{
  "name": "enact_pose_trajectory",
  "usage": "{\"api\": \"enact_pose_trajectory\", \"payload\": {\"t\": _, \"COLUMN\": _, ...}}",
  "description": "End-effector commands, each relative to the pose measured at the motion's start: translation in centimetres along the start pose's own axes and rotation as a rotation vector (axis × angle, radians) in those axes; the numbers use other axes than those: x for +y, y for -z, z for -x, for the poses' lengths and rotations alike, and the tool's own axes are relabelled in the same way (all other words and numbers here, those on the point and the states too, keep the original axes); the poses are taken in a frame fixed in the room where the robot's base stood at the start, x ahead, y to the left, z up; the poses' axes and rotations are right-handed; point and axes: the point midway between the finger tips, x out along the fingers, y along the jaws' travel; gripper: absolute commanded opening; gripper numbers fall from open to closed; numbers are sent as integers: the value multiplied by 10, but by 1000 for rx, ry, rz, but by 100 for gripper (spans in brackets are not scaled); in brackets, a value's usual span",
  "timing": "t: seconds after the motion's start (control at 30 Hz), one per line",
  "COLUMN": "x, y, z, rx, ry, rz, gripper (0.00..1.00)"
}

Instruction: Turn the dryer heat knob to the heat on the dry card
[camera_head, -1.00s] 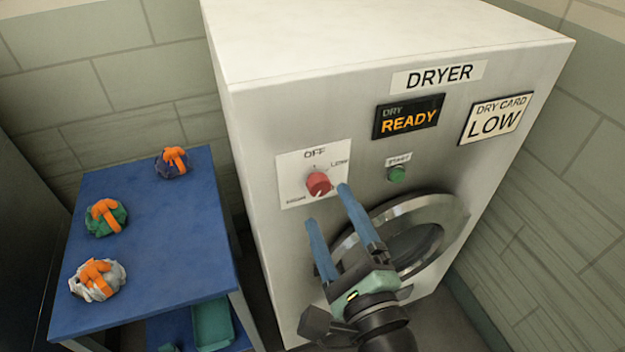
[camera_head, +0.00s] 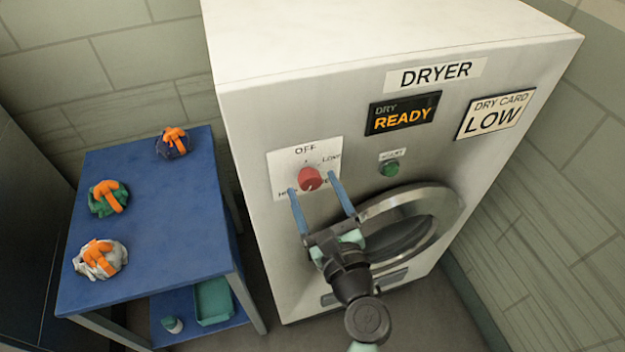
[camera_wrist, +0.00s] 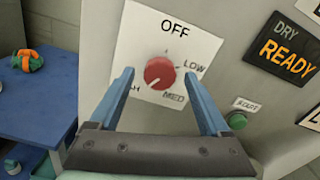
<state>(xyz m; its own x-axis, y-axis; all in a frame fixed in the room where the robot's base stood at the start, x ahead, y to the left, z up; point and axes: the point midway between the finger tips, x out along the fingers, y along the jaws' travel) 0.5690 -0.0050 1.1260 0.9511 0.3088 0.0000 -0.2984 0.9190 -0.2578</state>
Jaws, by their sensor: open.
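The red heat knob (camera_head: 310,178) sits on a white plate (camera_head: 287,165) on the dryer front, marked OFF at top, LOW right, MED lower right and HIGH lower left. A pale mark on the knob's lower edge shows in the wrist view; which setting it indicates is unclear. The dry card (camera_head: 495,115) reads LOW. My gripper (camera_head: 312,182) is open, its blue fingers reaching toward the knob from below. In the wrist view the knob (camera_wrist: 159,73) appears centred between the fingertips (camera_wrist: 158,74). Whether they touch it I cannot tell.
The dryer display (camera_head: 403,113) reads DRY READY. A green start button (camera_head: 389,168) is right of the knob, above the round door (camera_head: 440,207). A blue table (camera_head: 165,215) at left holds three bundles with orange straps. A teal tray (camera_head: 213,301) lies on its lower shelf.

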Motion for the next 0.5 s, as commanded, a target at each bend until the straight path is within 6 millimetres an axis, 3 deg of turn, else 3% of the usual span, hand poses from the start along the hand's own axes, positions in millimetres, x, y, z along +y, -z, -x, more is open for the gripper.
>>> {"api": "enact_pose_trajectory", "payload": {"t": 0.17, "x": 0, "y": 0, "z": -14, "rx": 0, "ry": -1, "rz": 0, "gripper": 81}}
{"api": "enact_pose_trajectory", "payload": {"t": 0.47, "x": 1, "y": 0, "z": -15, "rx": 0, "ry": 0, "rz": 1, "gripper": 81}}
{"api": "enact_pose_trajectory", "payload": {"t": 0.5, "x": 0, "y": 0, "z": -15, "rx": 0, "ry": 0, "rz": 1, "gripper": 75}}
